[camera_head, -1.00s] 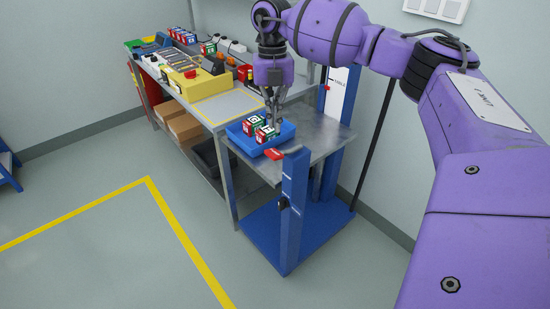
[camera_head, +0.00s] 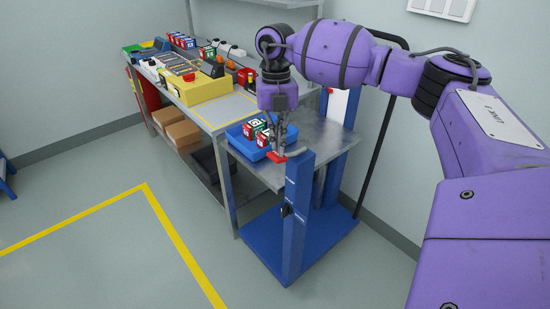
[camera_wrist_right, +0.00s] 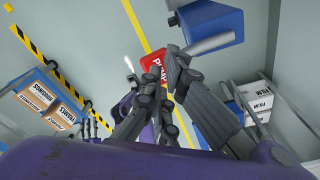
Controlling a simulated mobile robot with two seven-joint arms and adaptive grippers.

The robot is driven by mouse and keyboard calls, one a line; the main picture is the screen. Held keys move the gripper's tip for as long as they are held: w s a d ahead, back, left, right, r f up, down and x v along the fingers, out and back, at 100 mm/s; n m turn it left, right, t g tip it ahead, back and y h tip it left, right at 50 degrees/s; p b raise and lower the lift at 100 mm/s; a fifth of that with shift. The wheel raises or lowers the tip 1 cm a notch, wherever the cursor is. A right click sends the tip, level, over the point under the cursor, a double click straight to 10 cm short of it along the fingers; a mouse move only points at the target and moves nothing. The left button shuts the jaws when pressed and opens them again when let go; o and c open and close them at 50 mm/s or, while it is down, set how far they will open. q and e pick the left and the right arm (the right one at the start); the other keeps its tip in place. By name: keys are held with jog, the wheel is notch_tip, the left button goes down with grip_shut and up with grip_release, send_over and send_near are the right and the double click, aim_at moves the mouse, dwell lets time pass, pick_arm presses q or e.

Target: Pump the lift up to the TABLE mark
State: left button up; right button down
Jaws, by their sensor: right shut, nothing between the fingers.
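The lift has a blue base (camera_head: 255,247), a blue front post (camera_head: 298,215) and a steel platform (camera_head: 322,135). A blue bin (camera_head: 237,144) with red, green and white boxes (camera_head: 254,128) stands on the platform. A red pump piece (camera_head: 276,157) with a grey bar is at the front post's top; in the wrist view its red face (camera_wrist_right: 152,68) is partly hidden by my fingers. My right gripper (camera_head: 279,150) is shut and empty, just above the red piece; contact cannot be told. The white scale (camera_head: 338,106) is partly covered, its TABLE mark unreadable. My left gripper is out of view.
The floor inside the yellow line (camera_head: 150,200) is clear.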

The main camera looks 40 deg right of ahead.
aim_at(277, 153)
jog(key=shift+f, duration=0.3)
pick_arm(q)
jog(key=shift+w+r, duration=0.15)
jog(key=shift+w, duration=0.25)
pick_arm(e)
jog(key=shift+r, duration=0.1)
jog(key=shift+f+b, duration=0.5)
jog(key=shift+f, duration=1.8)
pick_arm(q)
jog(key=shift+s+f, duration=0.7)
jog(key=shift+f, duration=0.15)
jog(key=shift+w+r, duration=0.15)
